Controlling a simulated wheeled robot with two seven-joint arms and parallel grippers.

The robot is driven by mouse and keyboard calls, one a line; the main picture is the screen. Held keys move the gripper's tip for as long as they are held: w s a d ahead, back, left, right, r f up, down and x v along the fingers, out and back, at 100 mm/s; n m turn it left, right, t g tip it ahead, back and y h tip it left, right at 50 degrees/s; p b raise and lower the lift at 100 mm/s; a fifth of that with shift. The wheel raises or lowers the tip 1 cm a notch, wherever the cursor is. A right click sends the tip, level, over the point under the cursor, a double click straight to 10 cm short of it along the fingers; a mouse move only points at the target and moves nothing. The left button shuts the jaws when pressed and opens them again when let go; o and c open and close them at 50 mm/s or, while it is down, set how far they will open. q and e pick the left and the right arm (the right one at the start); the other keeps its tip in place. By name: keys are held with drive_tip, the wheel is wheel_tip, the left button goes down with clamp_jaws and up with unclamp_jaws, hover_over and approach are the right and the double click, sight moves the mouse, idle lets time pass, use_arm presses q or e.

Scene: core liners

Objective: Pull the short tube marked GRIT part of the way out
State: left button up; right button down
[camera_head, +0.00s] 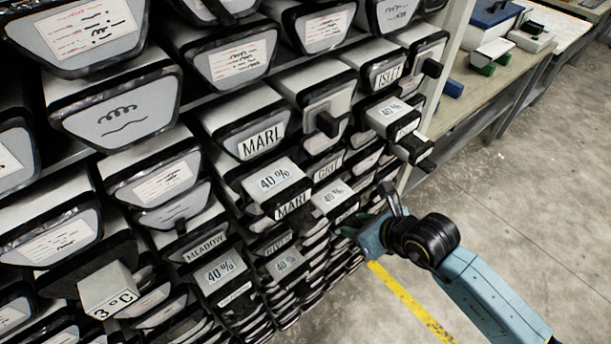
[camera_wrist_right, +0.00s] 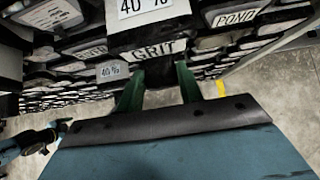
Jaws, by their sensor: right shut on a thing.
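The short tube marked GRIT (camera_head: 347,212) sticks out of the rack in the head view, with a 40 % label on its top face. In the right wrist view its GRIT front plate (camera_wrist_right: 160,50) is upper centre, with the 40 % label above. My right gripper (camera_head: 362,224) is at its front. In the wrist view the green fingers of my right gripper (camera_wrist_right: 160,78) stand either side of a dark part just below the GRIT plate and are shut on it. The exact contact is hidden. My left gripper is not seen in the head view.
Another tube marked MARL with a 40 % top (camera_head: 275,178) juts out to the left. A 3°C block (camera_head: 110,288) juts out at lower left. Dark handles (camera_head: 327,124) project above. A bench (camera_head: 468,92) stands beyond the rack. The concrete floor (camera_head: 530,200) at right is clear.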

drive_tip(key=shift+w+r, duration=0.1)
drive_tip(key=shift+r, duration=0.1)
drive_tip(key=s+d+p, duration=0.3)
drive_tip(key=s+d, duration=0.6)
drive_tip(key=s, duration=0.3)
drive_tip(key=shift+s+d+f+p, duration=0.15)
drive_tip(key=shift+s+d+p, duration=0.05)
drive_tip(key=shift+d+p, duration=0.15)
idle(0.7)
